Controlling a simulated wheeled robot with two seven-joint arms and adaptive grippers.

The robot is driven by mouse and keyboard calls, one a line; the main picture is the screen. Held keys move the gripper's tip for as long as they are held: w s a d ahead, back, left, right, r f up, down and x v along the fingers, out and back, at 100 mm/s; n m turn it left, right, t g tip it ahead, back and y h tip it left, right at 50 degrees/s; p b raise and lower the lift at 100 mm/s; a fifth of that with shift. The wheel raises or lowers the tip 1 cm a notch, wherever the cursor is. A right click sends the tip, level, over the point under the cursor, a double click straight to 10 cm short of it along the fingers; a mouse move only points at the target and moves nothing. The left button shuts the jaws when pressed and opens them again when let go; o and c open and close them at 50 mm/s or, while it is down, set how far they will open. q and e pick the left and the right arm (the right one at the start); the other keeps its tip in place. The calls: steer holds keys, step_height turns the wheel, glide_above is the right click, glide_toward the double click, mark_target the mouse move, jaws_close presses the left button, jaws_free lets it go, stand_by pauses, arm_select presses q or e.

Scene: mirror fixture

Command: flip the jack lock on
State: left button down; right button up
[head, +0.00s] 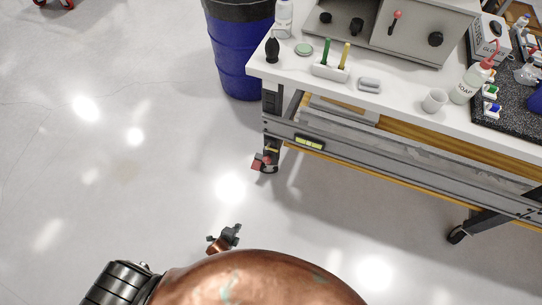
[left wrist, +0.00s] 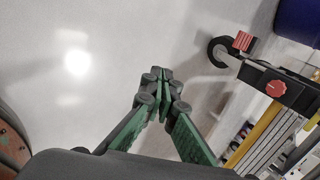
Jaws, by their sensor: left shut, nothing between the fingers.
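A dark caster jack (head: 265,162) with red parts stands at the foot of the table's near left leg. I cannot tell the lock's position. My left gripper (head: 230,234) is below and left of the jack in the head view, over the floor. In the left wrist view its green fingers (left wrist: 161,76) meet at the tips, empty and apart from the jack. My right gripper is out of view.
The white workbench (head: 400,103) carries bottles, a cup and a grey control box (head: 415,40). Beneath it run a grey rail (head: 400,160) and yellow edging. A blue barrel (head: 238,60) stands beside its left end. The floor left of the bench is clear.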

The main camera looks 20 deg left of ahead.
mark_target(272, 149)
arm_select(q)
steer(key=w+d+r+m+t+b, duration=0.1)
steer(key=w+r+m+b, duration=0.3)
steer(key=w, duration=0.5)
steer(key=w+d+r+m+t+b, duration=0.2)
steer(key=w+r+m, duration=0.3)
steer(key=w+m, duration=0.3)
steer(key=w+d+r+m+t+b, duration=0.2)
steer(key=w+r+m+b, duration=0.3)
steer(key=w, duration=0.5)
steer(key=shift+w+d+m+t+b, duration=0.15)
steer(key=shift+w+m+t+b, duration=0.2)
steer(key=shift+m+t, duration=0.45)
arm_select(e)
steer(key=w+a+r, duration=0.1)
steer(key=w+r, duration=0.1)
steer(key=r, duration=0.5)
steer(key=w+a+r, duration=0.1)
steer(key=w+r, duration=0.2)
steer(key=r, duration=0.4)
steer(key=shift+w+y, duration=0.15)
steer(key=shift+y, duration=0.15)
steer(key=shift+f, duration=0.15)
